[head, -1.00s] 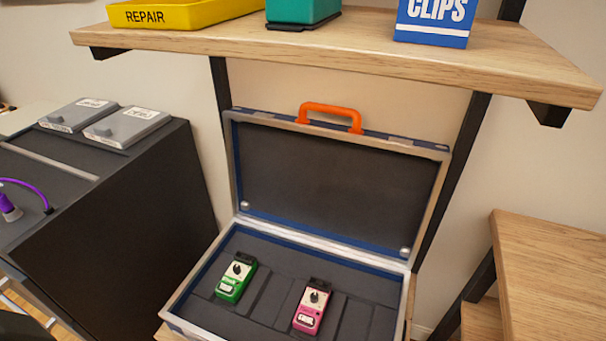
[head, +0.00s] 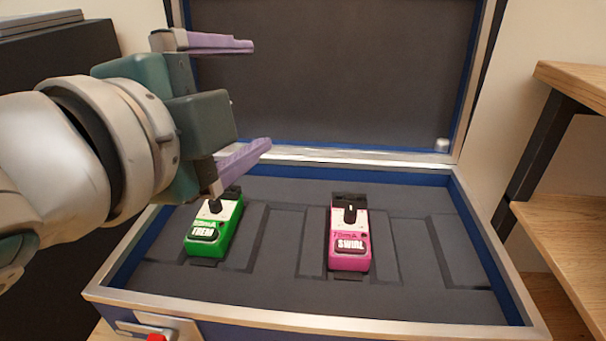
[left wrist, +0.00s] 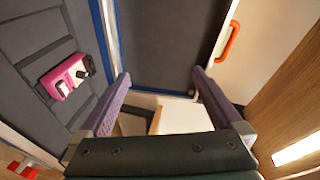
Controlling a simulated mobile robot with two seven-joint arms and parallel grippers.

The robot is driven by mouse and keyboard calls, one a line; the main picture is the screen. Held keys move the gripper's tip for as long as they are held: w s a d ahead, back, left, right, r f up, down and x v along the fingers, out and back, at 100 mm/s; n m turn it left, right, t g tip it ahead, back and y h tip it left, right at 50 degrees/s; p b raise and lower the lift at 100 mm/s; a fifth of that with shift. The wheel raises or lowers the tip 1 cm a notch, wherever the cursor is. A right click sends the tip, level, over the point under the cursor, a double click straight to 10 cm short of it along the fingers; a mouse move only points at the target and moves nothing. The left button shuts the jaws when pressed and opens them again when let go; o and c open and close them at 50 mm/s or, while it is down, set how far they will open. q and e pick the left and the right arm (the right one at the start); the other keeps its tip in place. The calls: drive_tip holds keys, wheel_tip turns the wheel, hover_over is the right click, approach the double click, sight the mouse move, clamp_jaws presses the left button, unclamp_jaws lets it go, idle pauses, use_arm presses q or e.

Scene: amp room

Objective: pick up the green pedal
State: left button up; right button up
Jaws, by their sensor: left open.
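The green pedal (head: 214,226), labelled TREM, lies in a slot at the left of the open case's dark foam. My left gripper (head: 258,96) is open and empty, with purple fingers spread, above and behind the green pedal in the head view. In the left wrist view the fingers (left wrist: 160,92) point toward the case's hinge side and lid, with nothing between them. The green pedal does not show in that view. My right gripper is not in view.
A pink pedal (head: 349,237), labelled SWIRL, lies in the case right of the green one; it also shows in the left wrist view (left wrist: 66,77). The case lid (head: 335,70) stands raised behind. Wooden shelves (head: 575,230) stand at the right.

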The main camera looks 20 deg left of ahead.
use_arm(q)
drive_tip(key=w+d+r+m+t+h+b, duration=0.15)
drive_tip(key=d+r+m+h, duration=0.3)
drive_tip(key=m, duration=0.45)
drive_tip(key=d+r+m+t+h+p, duration=0.1)
drive_tip(key=d+r+m+t+h, duration=0.15)
drive_tip(key=d+m+h, duration=0.5)
drive_tip(key=s+d+m+g+h, duration=0.2)
drive_tip(key=d+m+g+h, duration=0.3)
drive_tip(key=m, duration=0.8)
drive_tip(key=m+g+y, duration=1)
drive_tip(key=m+y, duration=0.7)
drive_tip(key=m, duration=0.8)
approach(214, 213)
drive_tip(key=f+b, duration=0.1)
drive_tip(key=w+f+b, duration=0.1)
drive_tip(key=f, duration=0.1)
drive_tip(key=shift+w+a+f+n+g+y+b, duration=0.1)
drive_tip(key=shift+w+f+n+g+y+b, duration=0.05)
drive_tip(key=shift+n+g+y+b, duration=0.2)
drive_tip(key=b+x, duration=0.1)
drive_tip(key=x, duration=0.1)
drive_tip(key=b+x, duration=0.2)
drive_tip(key=x, duration=0.1)
drive_tip(key=shift+w+d+f, duration=0.25)
drive_tip(key=shift+w, duration=0.1)
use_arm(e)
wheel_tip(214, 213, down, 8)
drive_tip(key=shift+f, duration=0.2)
